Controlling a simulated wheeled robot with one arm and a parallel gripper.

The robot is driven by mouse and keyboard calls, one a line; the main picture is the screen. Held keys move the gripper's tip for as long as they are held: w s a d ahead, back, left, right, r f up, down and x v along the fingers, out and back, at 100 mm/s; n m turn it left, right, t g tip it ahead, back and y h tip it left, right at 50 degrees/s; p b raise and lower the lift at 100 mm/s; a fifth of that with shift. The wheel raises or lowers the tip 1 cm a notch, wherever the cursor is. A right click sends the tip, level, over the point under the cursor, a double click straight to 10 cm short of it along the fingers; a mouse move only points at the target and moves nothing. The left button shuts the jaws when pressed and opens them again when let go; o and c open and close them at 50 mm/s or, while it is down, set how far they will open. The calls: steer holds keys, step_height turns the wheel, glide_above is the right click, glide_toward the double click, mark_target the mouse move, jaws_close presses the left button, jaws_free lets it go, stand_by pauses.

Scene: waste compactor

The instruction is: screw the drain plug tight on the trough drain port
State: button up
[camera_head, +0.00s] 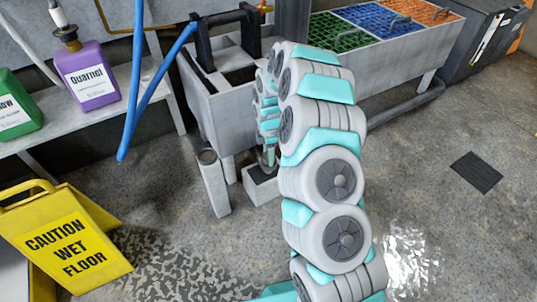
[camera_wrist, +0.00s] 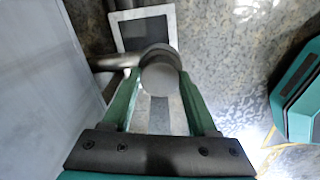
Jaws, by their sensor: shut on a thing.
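In the wrist view a round grey plug (camera_wrist: 161,78) sits between the green fingers of my gripper (camera_wrist: 160,92), which is shut on it. A grey pipe, the drain port (camera_wrist: 116,62), runs from the trough wall at left to the plug. The plug is up against the pipe; the threads are hidden, so I cannot tell how tightly it sits. In the head view the pale trough (camera_head: 215,108) stands behind my arm. My gripper (camera_head: 268,158) is small there at the trough's lower front, and the plug cannot be made out.
A pale square box with a dark opening (camera_wrist: 172,22) is on the floor below the port. A hollow grey post (camera_head: 213,185) stands left of my gripper. A yellow wet-floor sign (camera_head: 70,245) and blue hoses (camera_head: 150,90) are at left.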

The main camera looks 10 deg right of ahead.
jaws_close()
steer(key=m, duration=0.4)
steer(key=shift+m, duration=0.7)
steer(key=m, duration=0.5)
steer(key=shift+w, duration=0.1)
steer(key=m, duration=0.5)
